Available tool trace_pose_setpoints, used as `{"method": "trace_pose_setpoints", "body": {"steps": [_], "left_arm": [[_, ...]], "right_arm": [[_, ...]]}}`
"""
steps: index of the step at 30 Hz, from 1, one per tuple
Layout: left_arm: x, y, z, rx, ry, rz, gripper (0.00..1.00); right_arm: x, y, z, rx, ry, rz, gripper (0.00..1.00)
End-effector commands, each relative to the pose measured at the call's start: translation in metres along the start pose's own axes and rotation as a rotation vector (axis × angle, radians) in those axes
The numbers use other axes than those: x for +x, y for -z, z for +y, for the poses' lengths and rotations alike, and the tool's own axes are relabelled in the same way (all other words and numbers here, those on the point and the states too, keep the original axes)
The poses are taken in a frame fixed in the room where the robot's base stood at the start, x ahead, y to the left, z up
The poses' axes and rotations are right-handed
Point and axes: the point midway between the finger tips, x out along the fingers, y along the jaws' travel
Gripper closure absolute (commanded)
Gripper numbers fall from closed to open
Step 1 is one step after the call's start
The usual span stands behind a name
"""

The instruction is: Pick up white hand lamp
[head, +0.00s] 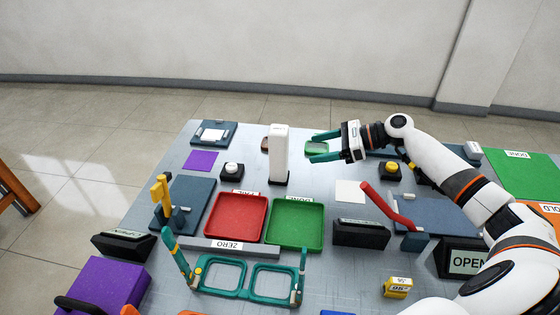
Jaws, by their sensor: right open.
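The white hand lamp (280,152) stands upright on the grey table, behind the red and green trays. It is a tall white block with a dark base. My right gripper (311,152) reaches in from the right with its two teal fingers pointing left toward the lamp. The fingers are apart and empty, and their tips are close to the lamp's right side. My left gripper is not in the head view.
A red tray (236,217) and a green tray (295,224) lie in front of the lamp. Teal eyeglass frames (243,278) stand at the front. A button (232,169) sits left of the lamp.

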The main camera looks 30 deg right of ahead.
Motion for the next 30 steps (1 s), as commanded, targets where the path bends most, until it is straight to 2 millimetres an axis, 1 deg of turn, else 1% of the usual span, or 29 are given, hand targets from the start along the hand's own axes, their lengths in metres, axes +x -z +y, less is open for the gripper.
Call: {"method": "trace_pose_setpoints", "body": {"steps": [1,4,9,12,17,23,25,27,30], "left_arm": [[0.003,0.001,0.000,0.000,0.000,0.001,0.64],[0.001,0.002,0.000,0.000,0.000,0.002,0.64],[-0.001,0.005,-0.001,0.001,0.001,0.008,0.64],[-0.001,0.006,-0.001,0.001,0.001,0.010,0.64],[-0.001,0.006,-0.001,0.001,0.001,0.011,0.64],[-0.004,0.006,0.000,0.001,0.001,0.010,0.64],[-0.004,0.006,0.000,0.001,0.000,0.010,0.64],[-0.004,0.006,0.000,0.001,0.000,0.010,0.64],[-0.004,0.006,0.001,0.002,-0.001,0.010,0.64]], "right_arm": [[0.005,-0.002,0.000,-0.001,0.000,0.003,0.31],[0.020,0.000,-0.001,-0.001,0.002,0.004,0.31],[0.050,0.001,-0.001,-0.001,0.002,0.003,0.31],[0.062,0.000,-0.001,0.000,0.001,0.003,0.31],[0.072,-0.001,-0.002,0.000,0.001,0.000,0.31],[0.101,0.002,-0.008,-0.001,0.002,0.002,0.31],[0.110,0.001,-0.007,0.000,0.002,0.002,0.31],[0.116,0.001,-0.007,0.000,0.000,0.002,0.31],[0.120,0.000,-0.007,0.000,0.000,0.001,0.31]]}}
